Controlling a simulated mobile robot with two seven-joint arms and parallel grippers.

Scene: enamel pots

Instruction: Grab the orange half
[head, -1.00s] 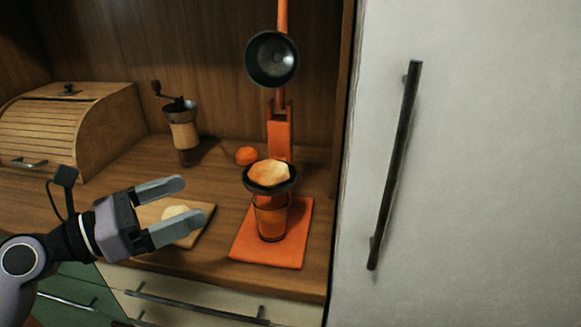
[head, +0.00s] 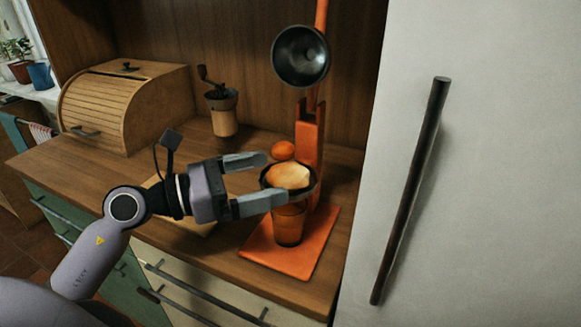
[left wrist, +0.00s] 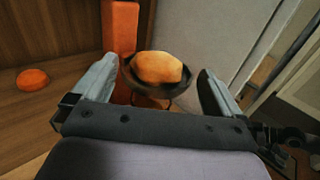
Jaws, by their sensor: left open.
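The orange half (head: 288,176) sits in the dark cup of the orange juicer (head: 310,150), above a glass (head: 289,224). In the left wrist view the orange half (left wrist: 158,67) lies in the dark cup between my two fingers. My left gripper (head: 265,178) is open, its fingertips at the left side of the cup in the head view. It also shows in the left wrist view (left wrist: 158,80), one finger on each side. I cannot tell whether the fingers touch the cup. The juicer's raised upper press (head: 301,56) hangs above. My right gripper is not in view.
A whole orange (head: 283,150) lies behind the cup. A grinder (head: 223,108) and a wooden bread box (head: 122,105) stand at the back left. A cutting board (head: 190,222) is partly hidden under my arm. A pale door with a dark handle (head: 412,190) is at the right.

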